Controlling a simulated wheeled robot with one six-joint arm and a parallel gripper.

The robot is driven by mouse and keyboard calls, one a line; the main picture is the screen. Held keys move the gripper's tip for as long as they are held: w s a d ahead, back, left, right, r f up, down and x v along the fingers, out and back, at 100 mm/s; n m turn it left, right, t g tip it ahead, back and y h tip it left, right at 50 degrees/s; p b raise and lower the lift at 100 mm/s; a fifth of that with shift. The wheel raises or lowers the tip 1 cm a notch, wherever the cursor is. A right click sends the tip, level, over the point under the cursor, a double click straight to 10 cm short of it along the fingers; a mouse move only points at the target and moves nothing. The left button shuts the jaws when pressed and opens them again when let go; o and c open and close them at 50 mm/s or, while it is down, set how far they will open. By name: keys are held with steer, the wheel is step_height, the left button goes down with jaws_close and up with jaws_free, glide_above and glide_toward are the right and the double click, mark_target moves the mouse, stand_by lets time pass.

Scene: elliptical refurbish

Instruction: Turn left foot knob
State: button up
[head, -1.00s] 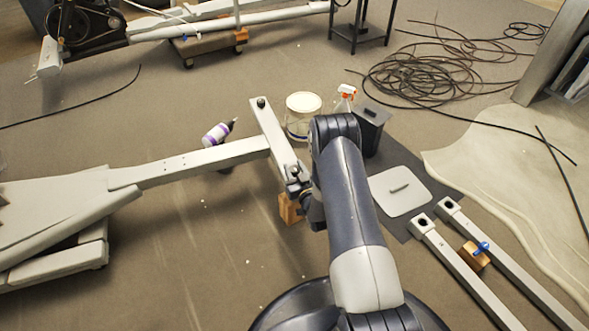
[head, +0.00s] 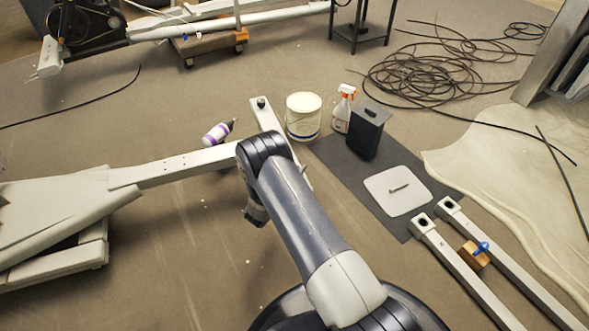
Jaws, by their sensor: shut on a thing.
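The light grey foot crossbar (head: 265,115) of the machine lies at the end of the long beam (head: 185,165). A small dark knob (head: 262,103) shows on its far end. The near end of the crossbar, where a second knob showed earlier, is mostly covered by my arm. My arm's bent elbow lies over the joint of beam and crossbar, and a dark wrist part hangs below it on the left. My gripper's jaws are hidden behind the arm, so their grip and contact cannot be seen.
A purple-and-white bottle (head: 217,133) lies beside the beam. A grey cover (head: 398,190) lies on the dark mat (head: 335,155). Two rails (head: 465,270) lie at lower right.

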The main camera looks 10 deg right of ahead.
steer(key=m+g+h, duration=0.2)
steer(key=m+g, duration=0.1)
steer(key=g, duration=0.1)
steer(key=m+g+h, duration=0.3)
steer(key=g, duration=0.1)
steer(key=shift+m+g, duration=0.3)
steer(key=shift+g, duration=0.1)
steer(key=o, duration=0.9)
steer(key=shift+o, duration=0.2)
steer(key=p+v, duration=0.2)
steer(key=v, duration=0.8)
steer(key=shift+a, duration=0.35)
steer(key=shift+f, duration=0.1)
